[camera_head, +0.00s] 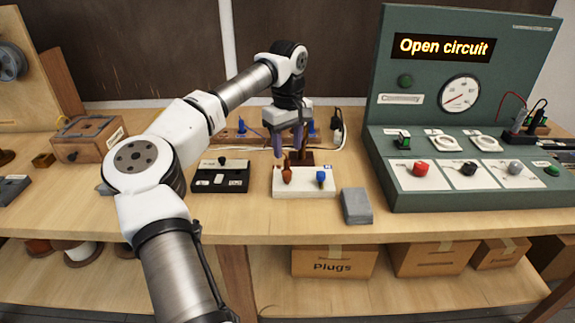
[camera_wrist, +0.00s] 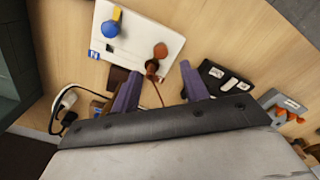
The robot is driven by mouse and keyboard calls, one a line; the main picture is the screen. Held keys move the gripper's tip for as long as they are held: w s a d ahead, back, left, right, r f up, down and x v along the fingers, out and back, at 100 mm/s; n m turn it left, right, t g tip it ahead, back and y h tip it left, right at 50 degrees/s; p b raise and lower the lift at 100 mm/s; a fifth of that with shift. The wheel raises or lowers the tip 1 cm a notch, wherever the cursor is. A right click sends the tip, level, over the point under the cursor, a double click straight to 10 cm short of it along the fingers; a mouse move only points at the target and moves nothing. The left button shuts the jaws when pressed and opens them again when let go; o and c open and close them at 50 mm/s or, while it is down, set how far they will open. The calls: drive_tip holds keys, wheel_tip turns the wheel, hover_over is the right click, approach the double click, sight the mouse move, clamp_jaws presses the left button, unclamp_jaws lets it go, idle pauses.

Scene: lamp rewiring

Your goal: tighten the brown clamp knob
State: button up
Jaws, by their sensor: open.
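The brown clamp knob (camera_head: 287,175) stands on the left part of a white block (camera_head: 304,190). A blue knob (camera_head: 321,177) stands on the block's right part. My gripper (camera_head: 288,150) is open and points down, with its two purple fingers above and behind the brown knob. In the wrist view the brown knob (camera_wrist: 160,50) shows just beyond the gap between my open fingertips (camera_wrist: 160,70), apart from both. A thin brown wire runs from near the knob's base back between the fingers. The blue knob (camera_wrist: 110,28) lies farther off on the white block (camera_wrist: 140,22).
A black switch block (camera_head: 220,185) sits left of the white block, and a grey block (camera_head: 356,206) sits to its right. A green test panel (camera_head: 400,150) reads "Open circuit". A white plug and cable (camera_head: 336,125) lie behind. The bench front is clear.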

wheel_tip(320, 180, up, 6)
drive_tip(key=shift+f, duration=0.1)
idle(0.4)
